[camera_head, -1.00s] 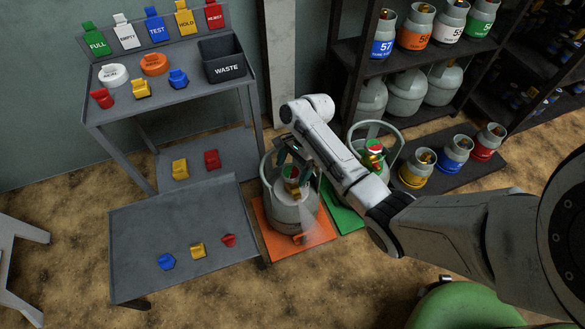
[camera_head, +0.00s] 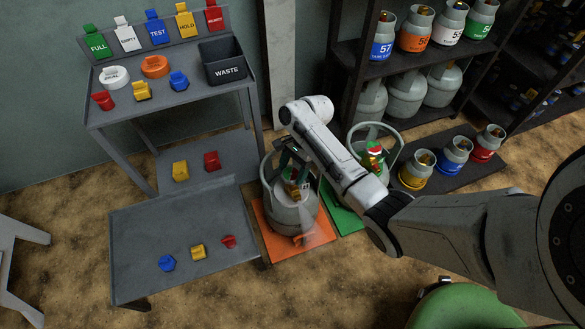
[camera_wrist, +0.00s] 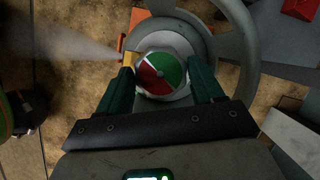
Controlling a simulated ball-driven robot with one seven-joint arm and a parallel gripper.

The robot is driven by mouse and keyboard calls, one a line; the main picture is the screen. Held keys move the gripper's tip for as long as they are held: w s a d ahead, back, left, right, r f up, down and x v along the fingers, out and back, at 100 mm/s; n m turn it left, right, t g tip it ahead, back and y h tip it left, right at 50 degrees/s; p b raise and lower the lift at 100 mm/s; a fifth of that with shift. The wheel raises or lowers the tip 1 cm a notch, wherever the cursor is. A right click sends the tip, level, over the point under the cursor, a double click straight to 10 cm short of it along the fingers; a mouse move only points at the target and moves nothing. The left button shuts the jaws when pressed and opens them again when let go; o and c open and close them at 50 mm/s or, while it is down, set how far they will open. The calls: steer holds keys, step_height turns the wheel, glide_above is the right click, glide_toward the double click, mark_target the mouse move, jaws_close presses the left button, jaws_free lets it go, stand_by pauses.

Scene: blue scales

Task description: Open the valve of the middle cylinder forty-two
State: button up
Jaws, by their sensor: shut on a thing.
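A grey cylinder (camera_head: 290,217) with a collar ring stands on an orange mat (camera_head: 268,238), and I cannot read a number on it. Its round red and green valve knob (camera_wrist: 161,74) shows large in the wrist view, with a white line across the red part. My gripper (camera_wrist: 162,82) comes over this cylinder from above and is shut on the knob, one green finger on each side. A pale jet (camera_wrist: 75,43) sprays left from beside the yellow-brass outlet (camera_wrist: 130,60). In the head view, my arm and gripper partly hide the cylinder's top.
Another grey cylinder with a red-green knob (camera_head: 374,150) stands right behind my arm on a green mat (camera_head: 346,221). A grey cart (camera_head: 120,235) with caps and tags stands close on the left. Shelves (camera_head: 345,50) of cylinders stand behind. A green round object (camera_head: 465,305) is at front right.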

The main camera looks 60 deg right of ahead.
steer(key=n+g+p, duration=0.1)
steer(key=n+p, duration=0.1)
steer(key=shift+r+p, duration=0.2)
steer(key=shift+p, duration=0.1)
steer(key=shift+w+a+f+n+g+p, duration=0.1)
steer(key=shift+n+g+p, duration=0.3)
steer(key=shift+n, duration=0.7)
steer(key=n+g, duration=0.1)
steer(key=n, duration=0.2)
steer(key=shift+w+f+n+p, duration=0.1)
steer(key=shift+n+p, duration=0.2)
steer(key=shift+p, duration=0.05)
steer(key=n+g+h, duration=0.1)
steer(key=n, duration=0.2)
steer(key=shift+w+n, duration=0.1)
steer(key=shift+n, duration=0.2)
steer(key=n+h, duration=0.1)
steer(key=n, duration=0.2)
steer(key=n+g+h+p, duration=0.1)
steer(key=n, duration=0.2)
steer(key=shift+a+n, duration=0.2)
steer(key=shift+n, duration=0.1)
steer(key=n+h+p, duration=0.1)
steer(key=n, duration=0.1)
steer(key=n+h+p, duration=0.1)
steer(key=n, duration=0.2)
steer(key=shift+a+h, duration=0.1)
steer(key=shift+h, duration=0.2)
steer(key=shift+w+n, duration=0.1)
steer(key=shift+n, duration=0.2)
